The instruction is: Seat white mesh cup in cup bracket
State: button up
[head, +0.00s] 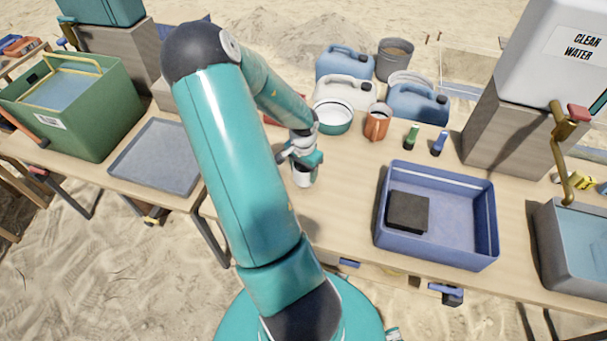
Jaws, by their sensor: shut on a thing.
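My gripper (302,160), at the end of my teal arm, is near the middle of the wooden table. It is shut on the white mesh cup (303,177), which hangs upright just below the fingers. The cup is small here and its mesh cannot be made out. I cannot tell whether its base touches the table. I cannot pick out the cup bracket for certain; my arm covers part of the table's left side and front edge.
A blue tub (438,255) with a dark block (408,212) stands right of my gripper. Behind are an orange mug (377,124), a white-and-green bowl (334,118), two small bottles and several jugs. A grey tray (157,158) lies left. The table around the cup's right is clear.

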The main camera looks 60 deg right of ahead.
jog(key=s+a+r, duration=0.1)
jog(key=a+r, duration=0.9)
jog(key=a, duration=0.4)
jog(key=shift+s+r, duration=0.15)
jog(key=shift+s, duration=0.25)
jog(key=shift+d, duration=0.1)
